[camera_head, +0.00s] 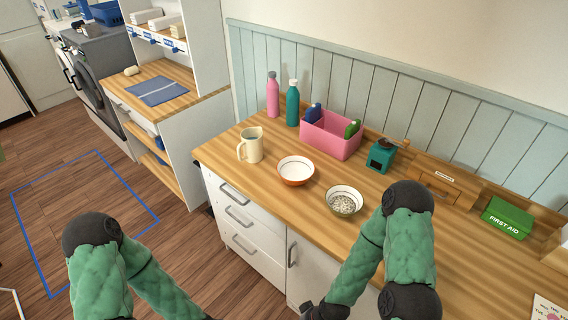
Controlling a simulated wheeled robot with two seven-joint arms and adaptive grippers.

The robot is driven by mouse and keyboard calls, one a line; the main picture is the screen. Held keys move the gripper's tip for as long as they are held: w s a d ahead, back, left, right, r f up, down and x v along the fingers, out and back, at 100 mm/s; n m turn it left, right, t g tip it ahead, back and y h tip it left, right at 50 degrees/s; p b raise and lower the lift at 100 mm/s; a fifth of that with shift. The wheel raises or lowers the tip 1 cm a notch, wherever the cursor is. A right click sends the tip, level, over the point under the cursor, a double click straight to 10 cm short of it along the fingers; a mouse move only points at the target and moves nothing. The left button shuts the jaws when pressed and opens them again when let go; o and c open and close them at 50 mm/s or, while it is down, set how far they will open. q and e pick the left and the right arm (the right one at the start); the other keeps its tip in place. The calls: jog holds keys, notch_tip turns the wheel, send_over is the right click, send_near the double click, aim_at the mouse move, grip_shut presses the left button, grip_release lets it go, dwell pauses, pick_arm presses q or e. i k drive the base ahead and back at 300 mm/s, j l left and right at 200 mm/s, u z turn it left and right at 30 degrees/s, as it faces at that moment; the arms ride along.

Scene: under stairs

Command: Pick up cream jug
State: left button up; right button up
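The cream jug (251,146) stands upright on the wooden counter (225,150), near its left end. It is pale cream, with its handle towards the left. Nothing touches it. My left arm comes in at the lower left and runs down out of the picture, so its gripper is hidden below the edge. My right arm reaches from the right over the counter's front. Its dark end (322,311) shows at the bottom edge, well below and right of the jug, and its fingers are cut off.
An orange-and-white bowl (296,170) and a bowl of pale pieces (344,201) stand right of the jug. Behind are a pink bottle (273,95), a teal bottle (292,104) and a pink bin (327,138). A teal grinder (380,157) and a green first-aid box (507,217) stand further right.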

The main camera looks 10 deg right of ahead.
aim_at(251, 137)
jog(key=i+j, duration=0.2)
jog(key=j, duration=0.15)
jog(key=i+j, duration=0.45)
jog(key=j, duration=0.25)
